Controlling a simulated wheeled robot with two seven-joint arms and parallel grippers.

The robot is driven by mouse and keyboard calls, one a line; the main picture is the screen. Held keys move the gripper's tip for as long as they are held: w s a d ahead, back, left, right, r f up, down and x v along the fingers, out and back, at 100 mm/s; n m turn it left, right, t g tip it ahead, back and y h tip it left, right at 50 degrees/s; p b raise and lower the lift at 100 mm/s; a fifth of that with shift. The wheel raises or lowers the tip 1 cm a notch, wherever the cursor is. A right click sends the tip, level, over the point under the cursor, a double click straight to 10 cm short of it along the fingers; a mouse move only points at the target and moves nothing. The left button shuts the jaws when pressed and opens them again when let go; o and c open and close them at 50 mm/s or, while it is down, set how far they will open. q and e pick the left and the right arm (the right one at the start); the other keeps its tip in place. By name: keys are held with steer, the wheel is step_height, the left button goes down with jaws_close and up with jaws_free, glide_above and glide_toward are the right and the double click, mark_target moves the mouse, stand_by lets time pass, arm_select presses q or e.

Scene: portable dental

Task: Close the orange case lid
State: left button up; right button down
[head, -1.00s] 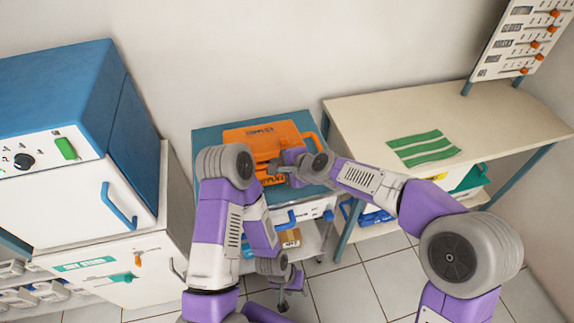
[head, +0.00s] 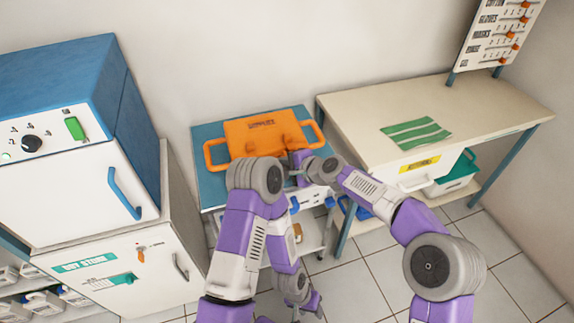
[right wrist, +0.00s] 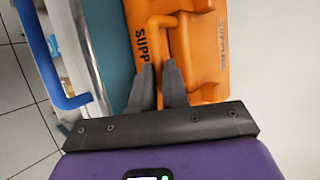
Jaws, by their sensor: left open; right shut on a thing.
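The orange case (head: 262,132) sits on the blue top of a small cart, with dark lettering on its upper face and a loop handle at each side. I cannot tell whether its lid is fully down. My right gripper (right wrist: 160,82) is shut on an orange handle (right wrist: 160,35) at the case's front edge; lettering shows on both sides of this handle. In the head view the right gripper (head: 297,160) is at the case's front right, partly hidden by my arms. My left gripper (head: 309,306) hangs low in front of the cart, away from the case, open and empty.
The cart's blue top (head: 208,185) has bare margins around the case. A cream table (head: 350,112) with a green striped cloth (head: 416,134) stands right. A blue and white cabinet (head: 70,185) stands left. Blue handles (right wrist: 45,60) show beside the cart edge.

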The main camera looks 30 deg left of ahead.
steer(key=shift+d+f, duration=0.2)
steer(key=shift+f, duration=0.7)
steer(key=c, duration=1.4)
jaws_free()
steer(key=shift+c, duration=0.2)
steer(key=o, duration=0.3)
steer(key=shift+w+a+f, duration=0.1)
steer(key=shift+a, duration=0.1)
steer(key=shift+r, duration=0.25)
steer(key=p+v, duration=0.1)
steer(key=v, duration=0.6)
steer(key=shift+d+r, duration=0.15)
steer(key=shift+d, duration=0.05)
